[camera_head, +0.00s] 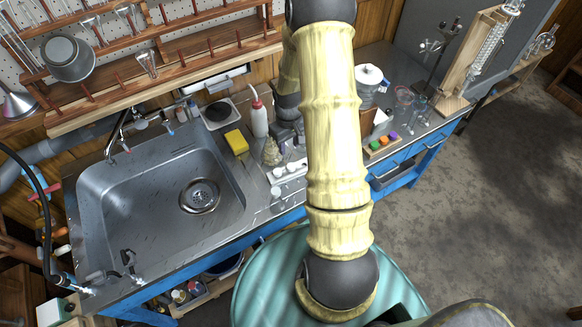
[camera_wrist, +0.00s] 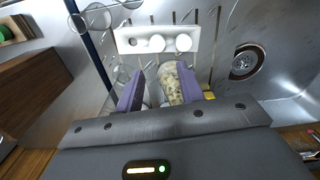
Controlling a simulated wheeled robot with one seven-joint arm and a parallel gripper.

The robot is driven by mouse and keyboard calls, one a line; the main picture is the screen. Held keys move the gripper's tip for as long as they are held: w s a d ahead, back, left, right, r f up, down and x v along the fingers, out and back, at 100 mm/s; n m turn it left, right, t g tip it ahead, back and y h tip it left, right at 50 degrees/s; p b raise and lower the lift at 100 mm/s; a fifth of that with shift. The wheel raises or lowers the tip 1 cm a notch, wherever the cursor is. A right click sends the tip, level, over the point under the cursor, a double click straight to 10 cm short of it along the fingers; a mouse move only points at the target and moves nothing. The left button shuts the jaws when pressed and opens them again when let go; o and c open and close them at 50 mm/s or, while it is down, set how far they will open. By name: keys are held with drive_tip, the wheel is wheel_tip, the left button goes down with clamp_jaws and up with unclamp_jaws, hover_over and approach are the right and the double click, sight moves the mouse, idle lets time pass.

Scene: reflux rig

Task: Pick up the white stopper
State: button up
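White round stoppers sit in a white rack; in the wrist view one is near the rack's middle (camera_wrist: 157,43) and another to its right (camera_wrist: 183,42). In the head view, small white pieces (camera_head: 278,172) show on the counter beside the sink, partly cut off by my arm. My gripper (camera_wrist: 160,84) has two purple fingers spread apart in the wrist view. A clear vessel with beige granules (camera_wrist: 172,86) shows between and beyond them; I cannot tell whether they touch it. The rack lies beyond the fingertips. In the head view my arm hides the gripper.
The steel sink (camera_head: 150,205) is left of the stoppers. A yellow sponge (camera_head: 237,142), a white wash bottle (camera_head: 258,112) and a granule-filled flask (camera_head: 271,152) stand close by. A rack with coloured caps (camera_head: 381,143) and glassware are to the right.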

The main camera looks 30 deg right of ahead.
hover_over(291, 166)
drive_tip(key=f, duration=0.5)
drive_tip(key=shift+w+a+f+p, duration=0.15)
drive_tip(key=shift+a+f+p, duration=0.1)
drive_tip(key=shift+p, duration=0.1)
drive_tip(key=shift+d+f+p, duration=0.15)
drive_tip(key=shift+f+p, duration=0.25)
drive_tip(key=shift+f, duration=0.9)
drive_tip(key=shift+d+f+p, duration=0.1)
drive_tip(key=shift+f+p, duration=0.25)
drive_tip(key=shift+f, duration=0.95)
drive_tip(key=c, duration=0.8)
